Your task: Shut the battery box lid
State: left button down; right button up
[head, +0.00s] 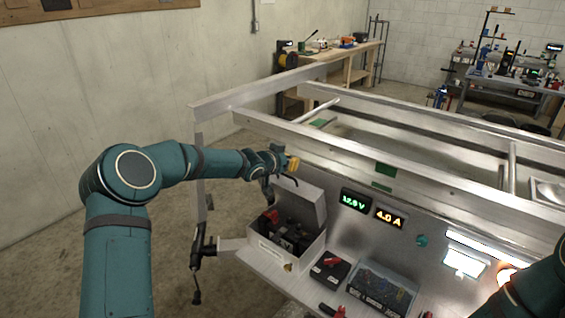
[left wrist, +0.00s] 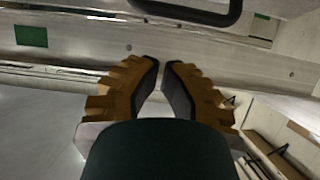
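The battery box (head: 283,249) is a pale open box at the trailer's near left corner, with dark contents and a red part inside. Its lid (head: 303,203) stands raised at the back of the box. My left gripper (head: 293,163) is just above the lid's top edge, with a dark curved bar by it. In the left wrist view its two brown-and-black fingers (left wrist: 162,64) nearly meet at the tips, with nothing between them. A black rounded bar (left wrist: 190,12) crosses the top of that view. Whether the gripper touches the lid is unclear. My right gripper is out of view.
Right of the box are a black case (head: 330,268), a clear-topped tray (head: 382,289) and two lit meters (head: 371,208). A trailer rail (head: 345,150) runs behind the gripper. A black jack-like part (head: 197,262) hangs left of the box.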

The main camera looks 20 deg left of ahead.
aim_at(290, 183)
pick_arm(q)
jog(key=p+x, duration=0.1)
jog(key=x, duration=0.3)
jog(key=shift+w, duration=0.15)
jog(key=shift+s+a+f+b, duration=0.1)
jog(key=shift+s+f+b, duration=0.3)
jog(key=shift+b, duration=0.15)
jog(key=shift+s+a+f+b, duration=0.15)
jog(key=shift+s+f+b, duration=0.1)
jog(key=shift+s+b, duration=0.2)
jog(key=shift+s+a+f+b, duration=0.2)
jog(key=shift+s+b, duration=0.15)
jog(key=shift+s, duration=0.15)
jog(key=shift+s+a+f, duration=0.1)
jog(key=shift+s+a, duration=0.05)
jog(key=shift+s, duration=0.25)
